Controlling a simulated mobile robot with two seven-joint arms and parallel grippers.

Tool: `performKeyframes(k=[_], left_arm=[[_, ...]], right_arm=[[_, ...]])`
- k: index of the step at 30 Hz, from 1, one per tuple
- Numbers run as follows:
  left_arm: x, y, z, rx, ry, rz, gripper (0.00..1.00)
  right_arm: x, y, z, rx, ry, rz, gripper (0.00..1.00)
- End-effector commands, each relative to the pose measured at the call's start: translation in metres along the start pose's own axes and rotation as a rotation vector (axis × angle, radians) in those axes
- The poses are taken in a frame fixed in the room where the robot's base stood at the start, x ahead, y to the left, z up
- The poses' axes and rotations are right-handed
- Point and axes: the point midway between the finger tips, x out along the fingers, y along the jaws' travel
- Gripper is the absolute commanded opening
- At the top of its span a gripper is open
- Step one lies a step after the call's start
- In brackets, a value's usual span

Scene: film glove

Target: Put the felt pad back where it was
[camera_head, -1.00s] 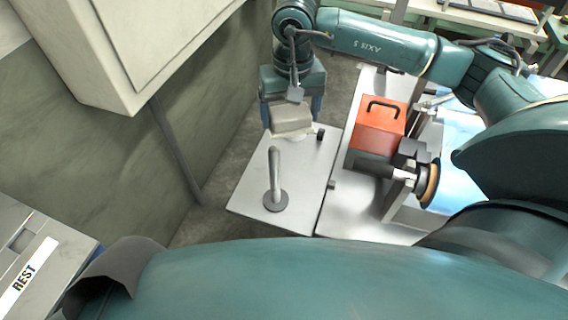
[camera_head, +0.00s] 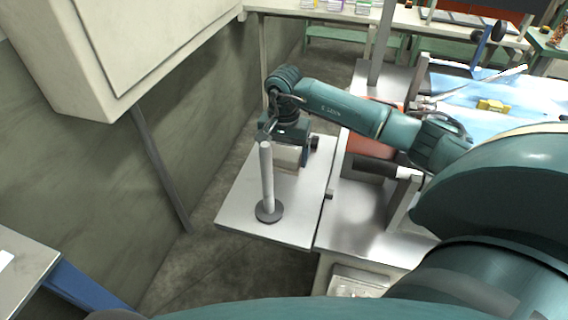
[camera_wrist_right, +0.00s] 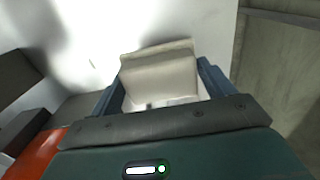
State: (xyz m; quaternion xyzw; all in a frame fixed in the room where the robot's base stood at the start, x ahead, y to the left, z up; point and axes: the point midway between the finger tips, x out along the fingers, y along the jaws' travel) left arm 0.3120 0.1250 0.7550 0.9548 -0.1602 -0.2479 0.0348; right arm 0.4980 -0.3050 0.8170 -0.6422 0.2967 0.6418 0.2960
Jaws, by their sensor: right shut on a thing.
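My right gripper (camera_head: 290,148) is shut on a beige-grey block, which I take to be the felt pad (camera_head: 287,158). In the right wrist view the pad (camera_wrist_right: 160,74) sits between the two blue fingers, with a pale strip under its near side. The gripper is over the far part of a light metal plate (camera_head: 240,205), just behind an upright grey post (camera_head: 267,175) on a round dark base. The post hides part of the gripper and pad. Whether the pad touches the plate I cannot tell. My left gripper is not in view.
A red box (camera_head: 368,146) stands right of the plate, partly behind my right forearm. A dark cylinder (camera_head: 375,168) lies in front of it. A wall panel with a slanted bar (camera_head: 160,170) is at left. The plate's near left part is clear.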

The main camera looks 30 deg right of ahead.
Motion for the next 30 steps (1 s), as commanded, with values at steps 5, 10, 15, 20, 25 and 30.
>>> performKeyframes(k=[5, 10, 15, 20, 25, 30], left_arm=[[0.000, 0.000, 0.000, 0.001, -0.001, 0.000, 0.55], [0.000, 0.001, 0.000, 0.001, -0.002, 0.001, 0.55], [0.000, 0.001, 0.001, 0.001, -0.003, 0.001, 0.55], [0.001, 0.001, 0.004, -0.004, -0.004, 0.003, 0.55], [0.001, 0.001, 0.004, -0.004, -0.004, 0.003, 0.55], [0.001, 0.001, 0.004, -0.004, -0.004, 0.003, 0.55]], right_arm=[[0.024, 0.000, 0.001, -0.001, -0.003, 0.002, 0.60], [0.035, 0.000, 0.000, 0.000, 0.000, 0.000, 0.60], [0.035, 0.000, 0.000, -0.001, 0.001, 0.000, 0.60], [0.039, 0.000, 0.000, -0.002, 0.001, 0.000, 0.84], [0.038, 0.000, 0.000, -0.001, 0.000, 0.000, 0.97], [0.038, 0.000, 0.000, -0.002, 0.000, 0.000, 1.00]])
